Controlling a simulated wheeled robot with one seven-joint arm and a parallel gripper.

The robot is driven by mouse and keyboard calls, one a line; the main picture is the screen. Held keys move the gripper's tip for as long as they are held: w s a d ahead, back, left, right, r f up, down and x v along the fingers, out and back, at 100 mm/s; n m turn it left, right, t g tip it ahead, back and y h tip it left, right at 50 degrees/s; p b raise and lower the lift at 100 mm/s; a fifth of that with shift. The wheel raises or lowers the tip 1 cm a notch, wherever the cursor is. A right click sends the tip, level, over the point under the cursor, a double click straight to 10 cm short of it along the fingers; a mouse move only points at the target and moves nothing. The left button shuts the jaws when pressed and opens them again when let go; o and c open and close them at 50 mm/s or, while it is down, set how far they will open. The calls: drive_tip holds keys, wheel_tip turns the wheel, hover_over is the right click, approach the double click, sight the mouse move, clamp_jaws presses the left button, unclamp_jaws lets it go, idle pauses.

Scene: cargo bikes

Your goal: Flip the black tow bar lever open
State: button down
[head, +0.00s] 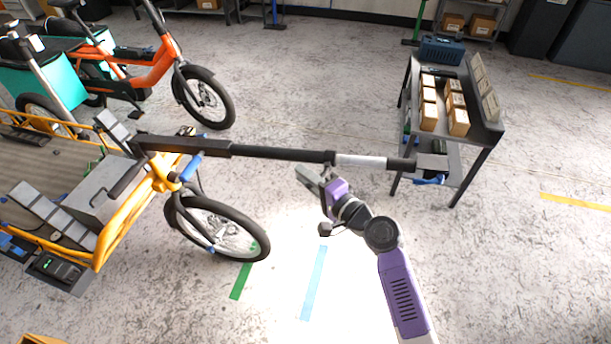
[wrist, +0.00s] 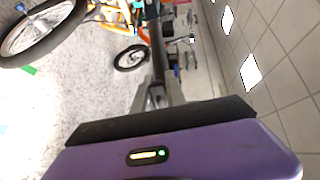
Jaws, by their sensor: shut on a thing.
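My gripper (head: 310,177) is just below the middle of the bar in the head view. Its fingers (wrist: 157,95) are shut on a small dark part at the bar, which I take to be the black lever. The fingers mostly hide the lever, so its angle cannot be told.
The yellow cargo bike (head: 125,220) has its front wheel (head: 225,228) left of my arm. An orange bike (head: 150,70) stands behind it. A dark bench (head: 484,128) with small boxes stands at the right. Green and blue floor strips lie on open floor below the bar.

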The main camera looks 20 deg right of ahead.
drive_tip(key=shift+s+d+f+y+b, duration=0.1)
drive_tip(key=shift+d+f+y+b, duration=0.05)
drive_tip(key=shift+y+b, duration=0.2)
drive_tip(key=shift+s+d+r+n+g+y+b, duration=0.1)
drive_tip(key=shift+s+d+n+g+y+b, duration=0.1)
drive_tip(key=shift+s+n+g+y+b, duration=0.6)
drive_tip(key=shift+s+d+r+n+g+y+b, duration=0.15)
drive_tip(key=shift+n+g+y+b, duration=0.45)
drive_tip(key=shift+n+g+y, duration=0.6)
drive_tip(key=shift+s+d+n+g+y+b, duration=0.2)
drive_tip(key=shift+s+n+g+y+b, duration=0.4)
drive_tip(key=shift+y, duration=0.65)
drive_tip(key=shift+w, duration=0.1)
drive_tip(key=c, duration=1.4)
unclamp_jaws()
drive_tip(key=shift+o, duration=0.2)
drive_tip(key=v, duration=0.7)
drive_tip(key=shift+s+d, duration=0.25)
drive_tip(key=shift+d, duration=0.05)
